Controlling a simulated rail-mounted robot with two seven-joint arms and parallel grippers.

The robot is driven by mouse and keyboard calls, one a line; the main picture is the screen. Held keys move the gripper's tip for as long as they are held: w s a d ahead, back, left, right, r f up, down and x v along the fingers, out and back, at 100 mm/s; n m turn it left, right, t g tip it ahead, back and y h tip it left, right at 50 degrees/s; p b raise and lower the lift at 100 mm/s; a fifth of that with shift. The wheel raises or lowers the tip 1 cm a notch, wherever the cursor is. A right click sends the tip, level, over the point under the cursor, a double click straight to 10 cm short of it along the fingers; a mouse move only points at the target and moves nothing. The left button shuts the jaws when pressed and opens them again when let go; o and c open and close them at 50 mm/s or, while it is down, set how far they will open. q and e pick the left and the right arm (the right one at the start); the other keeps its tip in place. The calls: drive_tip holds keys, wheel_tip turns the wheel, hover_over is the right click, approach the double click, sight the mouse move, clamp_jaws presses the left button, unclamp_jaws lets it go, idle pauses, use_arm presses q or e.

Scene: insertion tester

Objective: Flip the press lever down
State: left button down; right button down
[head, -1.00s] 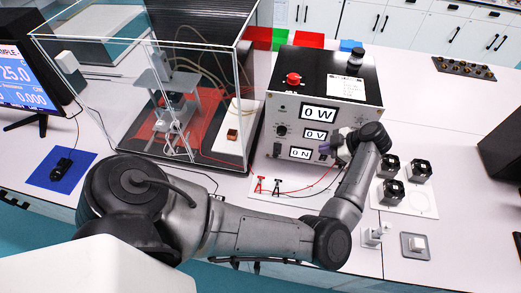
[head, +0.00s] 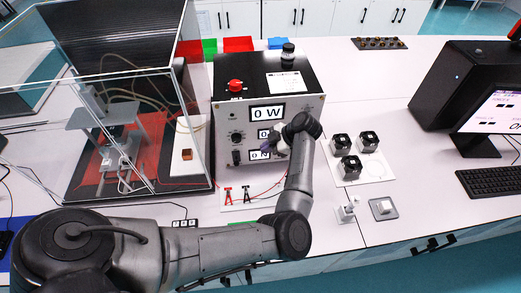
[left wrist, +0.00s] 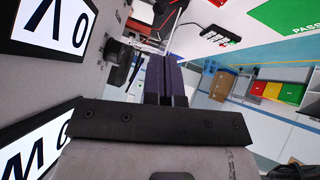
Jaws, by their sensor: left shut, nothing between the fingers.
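The press (head: 115,130), a grey metal stand, is inside the clear enclosure (head: 185,90) at the left of the head view. I cannot make out which part of it is the lever. My left gripper (head: 268,147) is shut and empty, right of the enclosure, close in front of the tester box's lower displays. In the left wrist view its dark purple fingers (left wrist: 172,75) are together beside the box front, with a black part of that front just past them. I cannot tell whether they touch it. My right gripper is out of view.
The tester box (head: 312,115) has a red button (head: 235,86) on top and numeric displays in front. Red and black leads (head: 240,195) lie below it. Black-topped blocks (head: 347,168) and small white fixtures (head: 347,212) stand to the right. Bare table lies behind these.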

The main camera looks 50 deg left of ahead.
sight(236, 161)
use_arm(q)
drive_tip(key=x, duration=1.2)
drive_tip(key=shift+p, duration=0.3)
drive_tip(key=shift+s+f, duration=0.1)
